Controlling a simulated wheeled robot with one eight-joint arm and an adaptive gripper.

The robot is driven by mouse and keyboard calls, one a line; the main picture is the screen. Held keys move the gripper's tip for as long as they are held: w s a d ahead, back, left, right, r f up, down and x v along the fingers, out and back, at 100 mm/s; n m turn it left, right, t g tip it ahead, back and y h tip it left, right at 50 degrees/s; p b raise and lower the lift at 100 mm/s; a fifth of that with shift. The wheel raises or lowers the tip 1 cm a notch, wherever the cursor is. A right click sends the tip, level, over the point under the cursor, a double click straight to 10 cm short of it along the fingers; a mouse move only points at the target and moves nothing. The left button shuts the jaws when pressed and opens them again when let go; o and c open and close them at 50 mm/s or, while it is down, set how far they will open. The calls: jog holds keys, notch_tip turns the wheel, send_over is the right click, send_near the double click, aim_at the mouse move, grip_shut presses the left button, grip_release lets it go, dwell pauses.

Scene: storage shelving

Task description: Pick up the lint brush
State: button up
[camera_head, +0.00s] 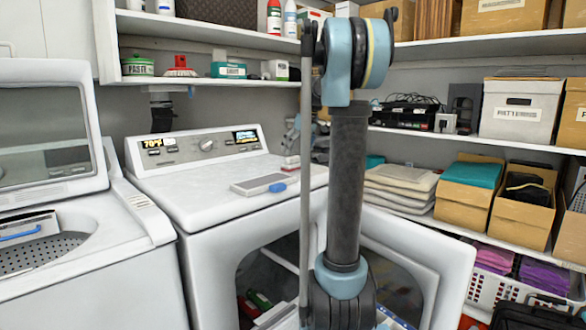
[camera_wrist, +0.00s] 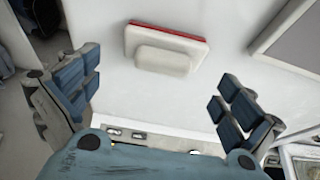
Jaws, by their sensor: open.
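A small white block with a raised white grip and a red edge, which looks like the lint brush, lies on the white dryer top in the wrist view (camera_wrist: 165,48). In the head view a small pale and reddish thing (camera_head: 290,163), probably the same one, shows at the back of the dryer top beside my arm. My gripper (camera_wrist: 155,92) is open and empty, its two blue-padded fingers wide apart. The brush lies beyond the fingertips, roughly centred between them, and is not held. In the head view my arm column hides much of the gripper.
A flat grey panel with a blue end (camera_head: 260,184) lies on the dryer top (camera_head: 190,190), to the right of the brush in the wrist view. The dryer's control panel (camera_head: 200,146) rises behind. A washer (camera_head: 90,260) stands left, and loaded shelves (camera_head: 440,145) stand right.

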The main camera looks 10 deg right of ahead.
aim_at(294, 156)
jog(key=shift+x, duration=2.65)
jog(key=shift+s, duration=0.1)
jog(key=c, duration=0.9)
